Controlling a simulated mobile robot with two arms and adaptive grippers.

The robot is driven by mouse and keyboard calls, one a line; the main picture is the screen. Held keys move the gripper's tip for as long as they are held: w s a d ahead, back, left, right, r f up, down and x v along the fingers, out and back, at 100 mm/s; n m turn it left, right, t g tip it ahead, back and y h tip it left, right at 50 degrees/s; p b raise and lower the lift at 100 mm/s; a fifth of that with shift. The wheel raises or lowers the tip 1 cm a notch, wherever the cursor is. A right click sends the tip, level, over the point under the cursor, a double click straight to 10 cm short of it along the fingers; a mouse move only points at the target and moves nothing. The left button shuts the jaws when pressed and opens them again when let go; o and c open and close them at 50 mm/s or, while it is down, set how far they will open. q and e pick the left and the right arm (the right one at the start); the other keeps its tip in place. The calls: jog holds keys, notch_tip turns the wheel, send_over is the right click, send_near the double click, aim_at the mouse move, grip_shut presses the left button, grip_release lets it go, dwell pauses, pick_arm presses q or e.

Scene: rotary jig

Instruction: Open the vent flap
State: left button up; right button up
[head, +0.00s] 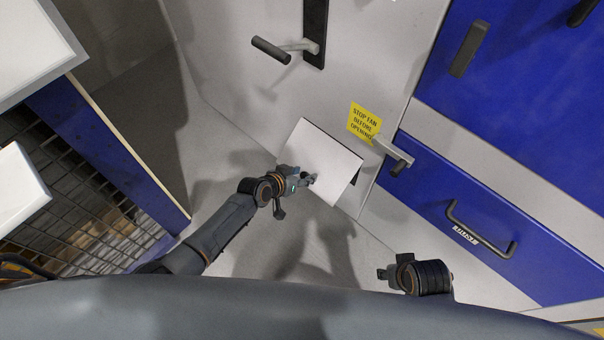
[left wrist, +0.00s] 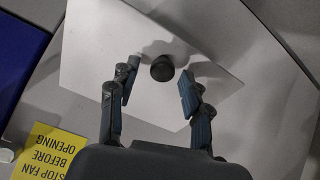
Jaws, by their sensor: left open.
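The vent flap (head: 332,160) is a pale, flat panel low on the grey cabinet front. A dark strip shows by its lower right edge; I cannot tell how far it stands off the cabinet. In the left wrist view the flap (left wrist: 95,50) bears a dark round knob (left wrist: 162,68). My left gripper (head: 311,178) is in front of the flap and hides the knob in the head view. In the left wrist view its fingers (left wrist: 159,72) are apart, with the knob between the tips; contact is not clear. My right gripper (head: 383,273) is low at the right, away from the flap.
A yellow "STOP FAN BEFORE OPENING" label (head: 364,121) is above the flap. A grey lever (head: 393,151) sticks out right of it. A black-gripped handle (head: 271,50) is higher up. Blue drawers (head: 480,205) stand at the right, a mesh-sided rack (head: 75,185) at the left.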

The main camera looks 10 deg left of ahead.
pick_arm(q)
jog(key=v, duration=1.2)
dwell(0.4)
jog(key=s+a+f+g+y+p, duration=0.2)
jog(key=s+a+f+p, duration=0.2)
jog(key=s, duration=0.9)
jog(key=s+a+f+n+g+y+p, duration=0.1)
jog(key=s+a+f+p, duration=0.3)
jog(key=s, duration=0.9)
jog(key=s+a+f+g+y+p, duration=0.2)
jog(key=s+a+f+g+p, duration=0.2)
jog(key=s+f+p, duration=0.3)
jog(key=s+p, duration=0.4)
jog(key=s, duration=0.1)
jog(key=shift+s+a+n+y, duration=0.4)
pick_arm(e)
jog(key=s+d+f+g, duration=0.1)
jog(key=s+f, duration=0.3)
jog(key=s, duration=0.6)
jog(key=s+d+f+g, duration=0.1)
jog(key=s+f, duration=0.4)
jog(key=s, duration=0.5)
jog(key=shift+d+f, duration=0.25)
jog(key=shift+d, duration=0.45)
